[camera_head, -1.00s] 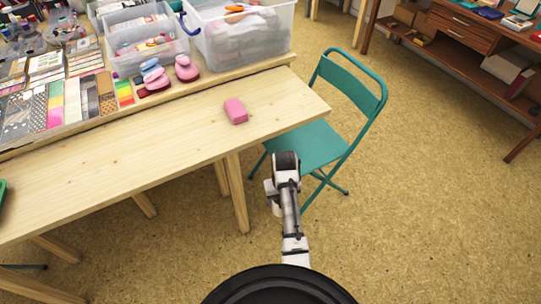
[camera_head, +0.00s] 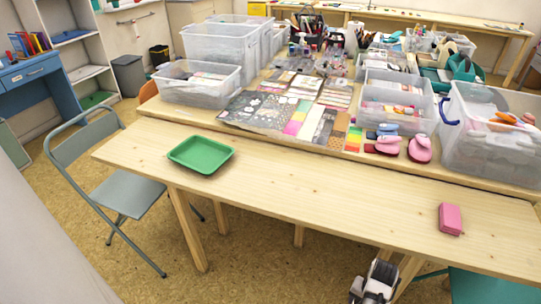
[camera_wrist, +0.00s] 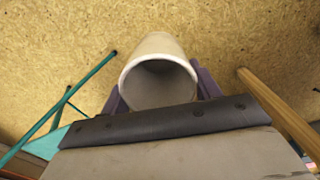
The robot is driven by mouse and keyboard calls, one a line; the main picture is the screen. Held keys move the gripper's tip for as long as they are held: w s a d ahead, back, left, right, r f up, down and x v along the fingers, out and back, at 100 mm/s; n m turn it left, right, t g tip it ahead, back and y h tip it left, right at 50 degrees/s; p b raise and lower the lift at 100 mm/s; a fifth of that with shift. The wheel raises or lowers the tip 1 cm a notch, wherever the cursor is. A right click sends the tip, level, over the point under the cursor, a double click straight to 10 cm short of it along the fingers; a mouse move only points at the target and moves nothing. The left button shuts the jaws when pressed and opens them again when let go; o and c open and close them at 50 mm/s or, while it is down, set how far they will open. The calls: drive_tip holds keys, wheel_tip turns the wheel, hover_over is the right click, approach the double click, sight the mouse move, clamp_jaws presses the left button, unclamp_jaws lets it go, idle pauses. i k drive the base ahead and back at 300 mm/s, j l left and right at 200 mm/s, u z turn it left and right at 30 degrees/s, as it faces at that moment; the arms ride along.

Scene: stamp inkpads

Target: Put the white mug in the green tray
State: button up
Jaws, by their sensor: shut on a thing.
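The white mug (camera_wrist: 157,46) is in the wrist view, between the two purple fingers of my gripper (camera_wrist: 160,88), with its open rim toward the camera. My gripper is shut on it. The mug is over the floor, and no handle shows. The green tray (camera_head: 201,154) lies empty on the near wooden table, left of the middle in the head view. Part of my arm shows at the bottom of the head view, in front of the table and well right of the tray; the mug cannot be made out there.
The wooden table (camera_head: 310,194) has a wide clear stretch right of the tray. A pink block (camera_head: 450,219) lies near its right end. Plastic bins, including a small one (camera_head: 200,82), and stamps stand behind. A folding chair (camera_head: 115,180) stands at the left, a green chair at lower right.

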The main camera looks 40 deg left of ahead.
sight(202, 161)
drive_tip(key=l+u, duration=0.1)
drive_tip(key=u, duration=1)
drive_tip(key=k+j, duration=0.05)
